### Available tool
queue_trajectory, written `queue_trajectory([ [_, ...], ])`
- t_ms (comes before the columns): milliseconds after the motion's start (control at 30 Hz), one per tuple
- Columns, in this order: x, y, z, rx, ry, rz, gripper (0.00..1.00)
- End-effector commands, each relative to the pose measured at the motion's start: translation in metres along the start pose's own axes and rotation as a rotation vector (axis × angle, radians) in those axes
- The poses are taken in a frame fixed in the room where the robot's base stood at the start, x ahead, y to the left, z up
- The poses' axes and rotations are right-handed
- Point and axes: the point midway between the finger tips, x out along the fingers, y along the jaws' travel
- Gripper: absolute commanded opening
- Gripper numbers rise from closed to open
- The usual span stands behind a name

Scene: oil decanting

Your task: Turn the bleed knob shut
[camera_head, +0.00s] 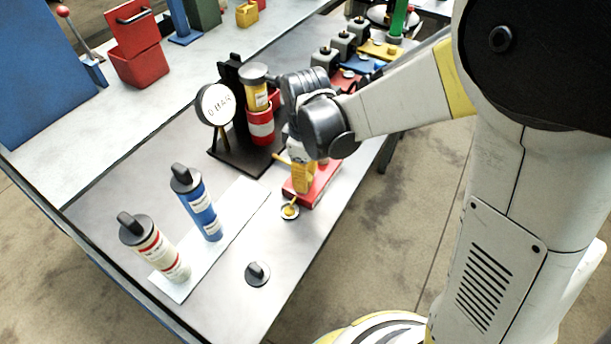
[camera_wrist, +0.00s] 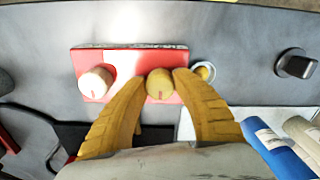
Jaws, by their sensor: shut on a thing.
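A red block (camera_wrist: 125,62) lies on the bench and carries two round knobs. One is an olive-yellow knob (camera_wrist: 160,84) with a short red mark, which I take to be the bleed knob. The other is a cream knob (camera_wrist: 95,83) to its left in the wrist view. My gripper (camera_wrist: 160,82) has its yellow fingertips closed on both sides of the olive-yellow knob. In the head view my gripper (camera_head: 303,180) points down over the red block (camera_head: 325,182), and the fingers and arm hide the held knob.
A small cup (camera_head: 290,211) with yellow content stands close beside the block. A blue bottle (camera_head: 202,208), a cream bottle (camera_head: 155,248) and a black cap (camera_head: 258,273) stand nearer the front.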

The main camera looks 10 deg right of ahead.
Motion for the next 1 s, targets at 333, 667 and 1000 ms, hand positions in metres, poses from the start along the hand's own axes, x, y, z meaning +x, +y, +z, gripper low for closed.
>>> queue_trajectory([
  [333, 0.0, 0.0, 0.0, 0.001, -0.001, 0.0, 0.57],
  [667, -0.03, 0.0, 0.001, 0.001, 0.0, 0.0, 0.57],
  [1000, -0.101, 0.0, 0.001, 0.001, -0.001, 0.0, 0.57],
])
